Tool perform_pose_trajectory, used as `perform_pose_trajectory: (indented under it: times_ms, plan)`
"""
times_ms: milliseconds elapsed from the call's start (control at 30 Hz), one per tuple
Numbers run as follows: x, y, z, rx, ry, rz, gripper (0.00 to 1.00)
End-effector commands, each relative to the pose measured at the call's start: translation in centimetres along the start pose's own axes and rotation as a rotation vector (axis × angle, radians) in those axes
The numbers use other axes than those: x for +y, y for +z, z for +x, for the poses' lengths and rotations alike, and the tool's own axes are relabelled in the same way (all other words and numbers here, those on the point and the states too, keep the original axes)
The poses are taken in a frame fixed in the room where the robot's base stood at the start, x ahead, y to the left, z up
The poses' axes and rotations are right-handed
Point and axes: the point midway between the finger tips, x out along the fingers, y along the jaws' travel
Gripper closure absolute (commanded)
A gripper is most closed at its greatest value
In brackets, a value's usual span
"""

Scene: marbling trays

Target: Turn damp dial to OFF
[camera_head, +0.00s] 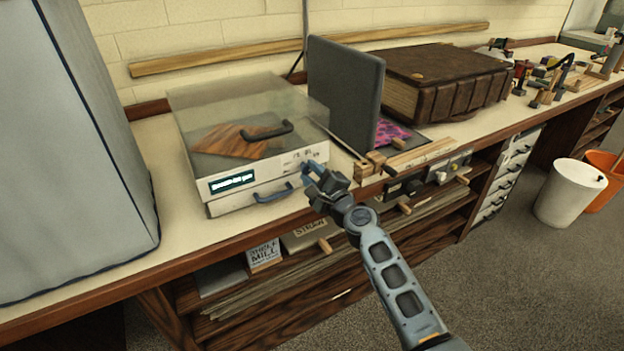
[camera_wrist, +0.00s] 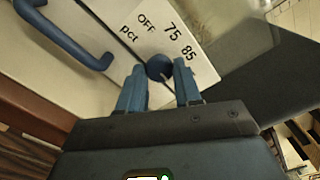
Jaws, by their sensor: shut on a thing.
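The damp dial (camera_wrist: 158,67) is a small dark blue knob on a white panel printed "OFF", "75", "85" and "pct". It sits on the front of a white box (camera_head: 205,187) with a clear lid. My gripper (camera_wrist: 158,75) is shut on the dial, one blue finger on each side. I cannot tell which mark the dial points at. In the head view my gripper (camera_head: 312,168) is at the right end of the box's front, and its fingers largely hide the dial.
A blue drawer handle (camera_head: 273,195) is just left of my gripper, below a lit display (camera_head: 232,182). A black lid handle (camera_head: 267,132) is above. Open shelves lie under the counter.

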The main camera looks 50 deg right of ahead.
Motion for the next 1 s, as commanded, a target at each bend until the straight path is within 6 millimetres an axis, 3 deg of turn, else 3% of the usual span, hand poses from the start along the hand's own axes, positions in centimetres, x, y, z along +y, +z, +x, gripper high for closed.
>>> perform_pose_trajectory:
  times_ms: [500,1000]
  plan:
    - [0.18,-0.04,-0.02,-0.001,0.001,-0.409,0.97]
    - [0.04,0.02,-0.03,-0.001,0.002,-0.533,0.97]
